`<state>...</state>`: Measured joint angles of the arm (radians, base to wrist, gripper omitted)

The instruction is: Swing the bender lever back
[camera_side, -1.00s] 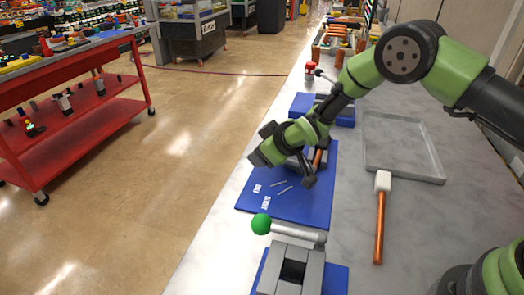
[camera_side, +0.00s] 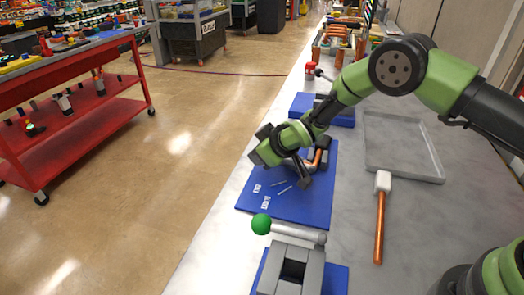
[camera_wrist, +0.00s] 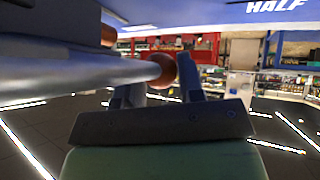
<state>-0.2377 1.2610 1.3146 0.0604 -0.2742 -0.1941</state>
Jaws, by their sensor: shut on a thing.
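The bender stands on a blue board (camera_side: 310,211) with white labels in the side view. Its grey and orange-brown parts (camera_side: 318,157) show just beyond my gripper (camera_side: 304,175), which covers much of it. In the wrist view, a grey metal bar (camera_wrist: 70,80) comes in from the left. A red-brown rounded end (camera_wrist: 163,70) lies between the fingers of my gripper (camera_wrist: 160,88). My gripper is shut on what looks like the bender lever; the exact contact is partly hidden.
A grey block fixture with a green-balled lever (camera_side: 261,224) stands in front. A white-headed mallet (camera_side: 380,215) lies to the right, below an empty grey tray (camera_side: 405,147). Another blue base (camera_side: 340,118) is behind. The bench's left edge is close to the board.

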